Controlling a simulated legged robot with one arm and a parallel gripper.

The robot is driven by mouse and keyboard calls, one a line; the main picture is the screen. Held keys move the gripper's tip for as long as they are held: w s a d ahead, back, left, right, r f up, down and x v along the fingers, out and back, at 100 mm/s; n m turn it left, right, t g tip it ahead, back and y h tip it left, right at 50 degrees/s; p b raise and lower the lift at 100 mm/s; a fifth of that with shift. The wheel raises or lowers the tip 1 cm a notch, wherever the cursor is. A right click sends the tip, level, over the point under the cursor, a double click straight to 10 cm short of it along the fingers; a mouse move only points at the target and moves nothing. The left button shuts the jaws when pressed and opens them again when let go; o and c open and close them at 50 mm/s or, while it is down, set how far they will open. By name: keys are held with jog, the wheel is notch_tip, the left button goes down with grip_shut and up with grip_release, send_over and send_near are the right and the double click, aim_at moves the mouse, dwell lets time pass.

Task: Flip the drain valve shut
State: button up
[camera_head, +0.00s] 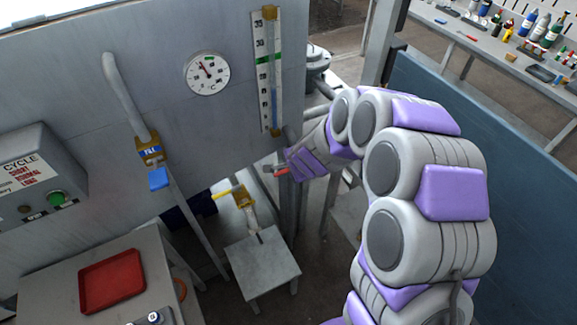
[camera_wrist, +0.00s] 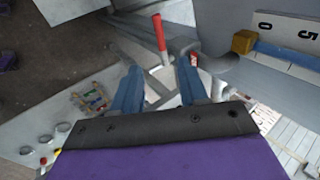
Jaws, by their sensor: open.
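A red lever (camera_head: 281,171) shows just beyond the tip of my gripper (camera_head: 287,160), below the level gauge. In the wrist view the red lever (camera_wrist: 159,32) points up in the picture from a grey metal fitting, ahead of and between my two blue fingers. My gripper (camera_wrist: 158,72) is open with nothing between its fingers; contact with the lever cannot be told. A brass valve with a yellow handle (camera_head: 229,193) sits lower left, above a small grey stand. No drain label is readable, so which valve is the drain cannot be told for certain.
A valve with a blue handle (camera_head: 158,179) is on the pipe at left. A dial thermometer (camera_head: 207,73) and a level gauge (camera_head: 268,70) are on the tank wall. A red tray (camera_head: 112,281) lies on the bench. A blue panel (camera_head: 480,115) stands right of my arm.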

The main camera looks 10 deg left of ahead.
jog(key=shift+v, duration=1.85)
jog(key=shift+w, duration=0.1)
jog(key=s+d+r+n+g+y, duration=0.1)
jog(key=s+r+n+g, duration=0.2)
jog(key=s, duration=0.4)
jog(key=s+d+r+n, duration=0.2)
jog(key=s+r+n, duration=0.2)
jog(key=s+r, duration=0.2)
jog(key=s+d+r+n+g+h, duration=0.1)
jog(key=s+d, duration=0.4)
jog(key=s, duration=0.3)
jog(key=s+d+r+n+g+h+b, duration=0.1)
jog(key=s+d+n+g, duration=0.1)
jog(key=s+d, duration=0.3)
jog(key=s+d+r+n+g+h+b, duration=0.1)
jog(key=s+d, duration=0.4)
jog(key=s, duration=0.6)
jog(key=shift+s+d+n+g+h, duration=0.3)
jog(key=shift+s+d+g+h, duration=0.1)
jog(key=shift+g+h, duration=0.1)
jog(key=shift+a+r, duration=0.1)
jog(key=shift+a, duration=0.1)
